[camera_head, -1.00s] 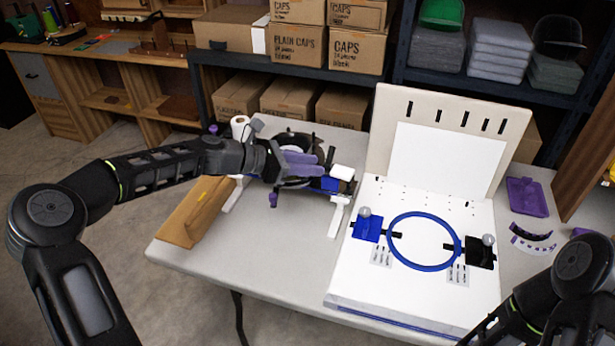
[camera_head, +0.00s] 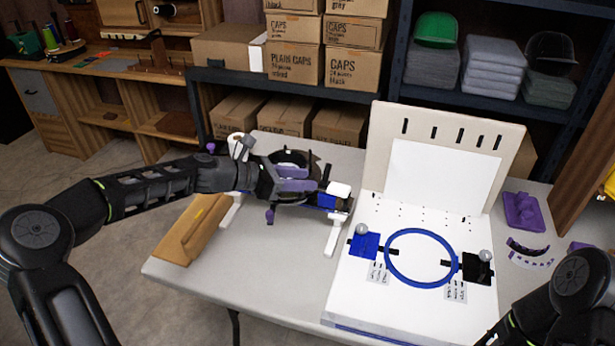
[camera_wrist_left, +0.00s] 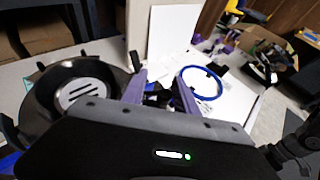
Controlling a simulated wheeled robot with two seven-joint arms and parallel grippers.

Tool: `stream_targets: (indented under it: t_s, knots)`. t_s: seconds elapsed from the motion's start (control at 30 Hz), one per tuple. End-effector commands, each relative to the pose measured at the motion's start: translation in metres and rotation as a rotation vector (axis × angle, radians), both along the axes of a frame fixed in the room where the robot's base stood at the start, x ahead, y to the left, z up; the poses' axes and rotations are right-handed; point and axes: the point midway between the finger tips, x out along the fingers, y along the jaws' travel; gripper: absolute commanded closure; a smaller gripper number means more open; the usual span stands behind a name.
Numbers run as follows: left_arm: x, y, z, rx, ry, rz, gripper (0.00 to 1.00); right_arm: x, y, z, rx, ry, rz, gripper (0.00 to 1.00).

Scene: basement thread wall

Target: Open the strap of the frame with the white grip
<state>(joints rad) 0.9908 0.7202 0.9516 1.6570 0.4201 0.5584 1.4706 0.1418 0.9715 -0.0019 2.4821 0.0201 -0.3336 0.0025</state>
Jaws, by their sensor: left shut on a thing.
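A round black cap frame (camera_head: 290,157) stands on its holder at the back left of the table. A white grip (camera_head: 339,189) sits at the right end of this holder, above a blue part (camera_head: 327,202). My left gripper (camera_head: 312,180) is at the front side of the frame, its purple fingers pointing right toward the white grip. In the left wrist view, the gripper (camera_wrist_left: 160,92) is shut on a small dark part between its fingers; whether this is the strap I cannot tell. The black frame (camera_wrist_left: 82,92) lies left of the fingers there. My right gripper is out of view.
A white board with a blue hoop (camera_head: 388,268) and an upright panel (camera_head: 443,175) fills the right of the table. A purple tray (camera_head: 525,211) is at the far right. Bare tabletop shows at front.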

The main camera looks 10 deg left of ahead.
Motion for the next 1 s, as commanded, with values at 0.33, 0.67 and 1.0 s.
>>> stream_targets:
  t_s: [0.33,0.67,1.0]
  knots:
    - [-0.011,0.027,0.014,0.003,-0.003,0.016,0.72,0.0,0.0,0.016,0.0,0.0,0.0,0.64]
    - [-0.025,0.043,0.023,0.003,-0.002,0.01,0.72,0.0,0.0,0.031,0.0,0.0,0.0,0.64]
    - [-0.033,0.052,0.026,0.001,-0.002,0.006,0.72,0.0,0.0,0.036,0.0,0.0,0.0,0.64]
